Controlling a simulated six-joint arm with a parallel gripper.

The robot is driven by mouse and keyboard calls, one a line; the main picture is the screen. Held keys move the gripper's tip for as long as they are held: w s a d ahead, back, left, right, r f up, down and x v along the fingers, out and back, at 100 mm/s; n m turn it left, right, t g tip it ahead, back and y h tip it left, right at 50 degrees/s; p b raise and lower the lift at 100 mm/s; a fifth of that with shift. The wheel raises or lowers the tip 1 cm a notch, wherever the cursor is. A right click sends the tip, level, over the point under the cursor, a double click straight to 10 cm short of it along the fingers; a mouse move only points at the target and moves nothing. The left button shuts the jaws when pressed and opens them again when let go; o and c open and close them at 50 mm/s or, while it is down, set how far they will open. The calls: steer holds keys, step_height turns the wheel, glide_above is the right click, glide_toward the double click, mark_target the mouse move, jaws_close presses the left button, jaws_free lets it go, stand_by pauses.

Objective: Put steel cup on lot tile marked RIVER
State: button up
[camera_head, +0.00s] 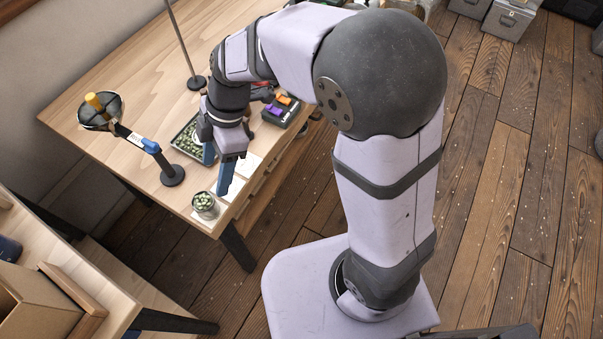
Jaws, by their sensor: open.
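A steel cup (205,206) filled with green beans stands upright near the front corner of the wooden table. It seems to rest on or at the end of a row of pale tiles (250,163). Any writing on the tiles is too small to read, so I cannot tell which is marked RIVER. My gripper (217,172) points down above the table, behind and to the right of the cup. Its blue fingers are apart, with nothing visible between them. My arm and gripper hide part of the tile row.
A tray of green beans (184,143) lies just left of my gripper. A dark box with orange and purple parts (281,108) sits behind it. A stand with a blue clamp (150,145) and a round pan (100,108) are at the left. A thin pole (183,45) rises at the back.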

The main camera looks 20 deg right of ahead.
steer(key=s+d+f+m+h, duration=0.2)
steer(key=s+d+m, duration=0.1)
steer(key=d+m, duration=0.7)
steer(key=s+d+f+m+t+h, duration=0.1)
steer(key=s+d+m, duration=0.3)
steer(key=d+m, duration=0.6)
steer(key=shift+s+d+f+m+h, duration=0.3)
steer(key=shift+d+f+h, duration=0.3)
steer(key=shift+d, duration=0.45)
step_height(320, 180, up, 7)
steer(key=p, duration=0.7)
